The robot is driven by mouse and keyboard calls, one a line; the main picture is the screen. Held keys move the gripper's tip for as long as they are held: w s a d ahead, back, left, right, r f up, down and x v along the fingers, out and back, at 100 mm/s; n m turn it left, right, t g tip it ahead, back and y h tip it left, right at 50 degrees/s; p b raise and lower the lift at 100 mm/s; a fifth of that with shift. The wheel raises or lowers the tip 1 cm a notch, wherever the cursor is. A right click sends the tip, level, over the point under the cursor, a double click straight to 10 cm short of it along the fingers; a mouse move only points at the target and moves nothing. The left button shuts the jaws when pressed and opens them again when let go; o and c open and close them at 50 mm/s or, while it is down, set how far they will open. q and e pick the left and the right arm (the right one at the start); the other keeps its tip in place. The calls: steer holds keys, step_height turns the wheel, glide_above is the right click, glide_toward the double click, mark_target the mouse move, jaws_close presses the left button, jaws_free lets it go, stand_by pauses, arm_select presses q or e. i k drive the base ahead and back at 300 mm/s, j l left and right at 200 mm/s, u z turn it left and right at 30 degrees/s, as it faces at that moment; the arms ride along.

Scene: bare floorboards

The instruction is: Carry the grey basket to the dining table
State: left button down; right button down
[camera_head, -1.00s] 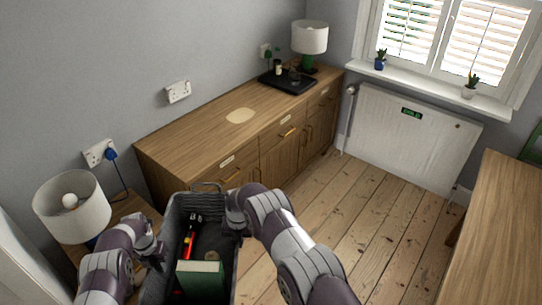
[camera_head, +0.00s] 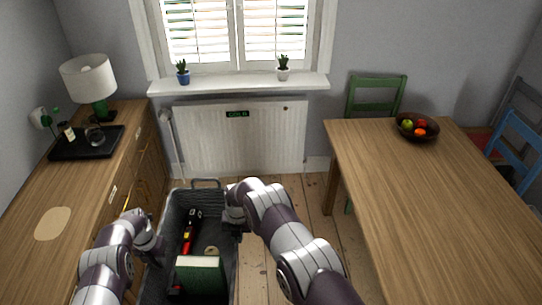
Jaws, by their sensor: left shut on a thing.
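The grey basket (camera_head: 174,226) is held in front of me at the lower middle of the head view. In it lie a green book (camera_head: 200,275), a red and black tool (camera_head: 190,232) and a small round tan item (camera_head: 211,250). My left gripper (camera_head: 157,250) is shut on the basket's left side wall. My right gripper (camera_head: 238,220) is at the basket's right wall; its fingers are hidden, so its jaws cannot be made out. The wooden dining table (camera_head: 440,190) stands to the right, apart from the basket.
A fruit bowl (camera_head: 417,127) stands on the table's far part. A green chair (camera_head: 377,95) is behind the table and a blue chair (camera_head: 515,140) at its right. A sideboard (camera_head: 85,190) lines the left, a radiator (camera_head: 240,140) the back. Floorboards (camera_head: 290,195) are clear between.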

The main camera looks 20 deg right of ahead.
mark_target(434, 229)
steer(key=i+l+z, duration=0.1)
steer(key=i+z, duration=0.15)
steer(key=z, duration=0.25)
steer(key=i+z, duration=0.3)
steer(key=z, duration=0.2)
steer(key=i+z, duration=0.3)
steer(key=z, duration=0.2)
steer(key=i+z, duration=0.5)
steer(key=z, duration=0.2)
steer(key=i+z, duration=0.3)
steer(key=z, duration=0.35)
steer(key=k+j, duration=0.05)
